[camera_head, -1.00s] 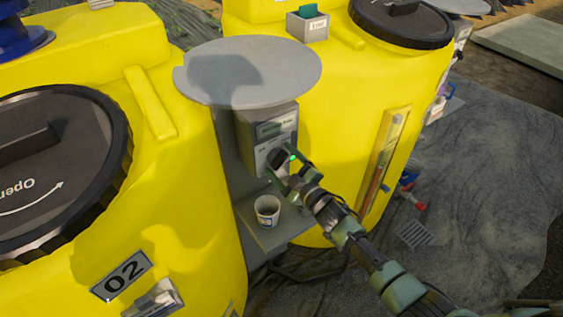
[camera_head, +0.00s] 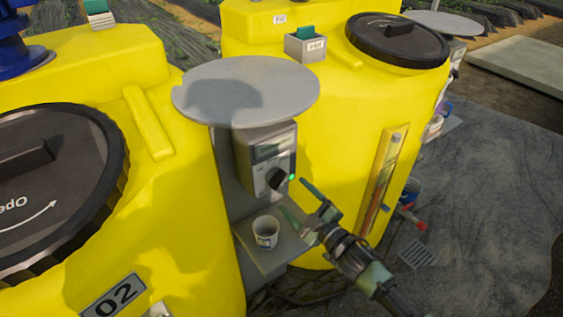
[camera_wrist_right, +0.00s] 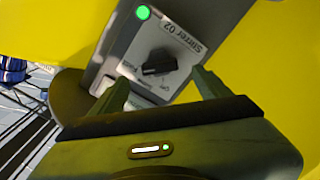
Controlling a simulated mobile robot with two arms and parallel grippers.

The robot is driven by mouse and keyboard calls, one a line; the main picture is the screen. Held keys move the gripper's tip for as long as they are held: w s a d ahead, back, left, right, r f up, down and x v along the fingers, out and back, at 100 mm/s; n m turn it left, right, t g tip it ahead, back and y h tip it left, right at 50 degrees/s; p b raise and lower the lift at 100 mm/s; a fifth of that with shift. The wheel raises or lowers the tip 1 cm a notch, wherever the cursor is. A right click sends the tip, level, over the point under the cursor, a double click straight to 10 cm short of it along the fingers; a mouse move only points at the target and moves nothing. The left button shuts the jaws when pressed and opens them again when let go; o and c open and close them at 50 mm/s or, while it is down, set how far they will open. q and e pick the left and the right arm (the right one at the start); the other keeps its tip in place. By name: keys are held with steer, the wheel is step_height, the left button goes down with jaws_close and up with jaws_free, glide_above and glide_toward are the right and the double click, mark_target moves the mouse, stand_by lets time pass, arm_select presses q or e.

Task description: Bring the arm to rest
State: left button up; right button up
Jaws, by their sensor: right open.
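My right gripper (camera_head: 300,204) is open and empty in the head view. It is in front of the grey stirrer control box (camera_head: 266,160), a little below and to the right of the box's black knob (camera_head: 276,179). In the right wrist view the two fingers (camera_wrist_right: 162,90) stand apart, with the black knob (camera_wrist_right: 160,62) beyond them and between them. The box reads "Stirrer 02" and has a lit green lamp (camera_wrist_right: 143,12). I see no contact between the fingers and the knob. My left gripper is not in view.
A white cup (camera_head: 266,232) stands on a grey shelf (camera_head: 291,246) below the box, close to the gripper. A round grey plate (camera_head: 245,90) overhangs the box. Yellow tanks (camera_head: 165,215) flank it on both sides. Open ground (camera_head: 490,200) lies to the right.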

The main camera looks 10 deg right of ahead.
steer(key=s+d+f+m+g+h+b, duration=0.15)
steer(key=s+f, duration=0.35)
steer(key=f, duration=0.6)
steer(key=s+d+f+m+g+h, duration=0.25)
steer(key=s+f, duration=0.25)
steer(key=f, duration=0.6)
steer(key=s+d+f+m+g+h+b, duration=0.1)
steer(key=s+d+f+m+g, duration=0.3)
steer(key=f, duration=0.7)
steer(key=s+f+m+g, duration=0.1)
steer(key=s+f, duration=0.5)
steer(key=s, duration=0.6)
steer(key=s+f+m+g+h+b, duration=0.1)
steer(key=s+f+g, duration=0.3)
steer(key=s, duration=0.9)
steer(key=s+a+f+g+b, duration=0.1)
steer(key=s+f+g, duration=0.1)
steer(key=s+f, duration=0.8)
steer(key=s, duration=0.2)
steer(key=shift+s+m+g+h, duration=0.3)
steer(key=shift+s+m+h, duration=0.05)
steer(key=shift+m+h, duration=0.05)
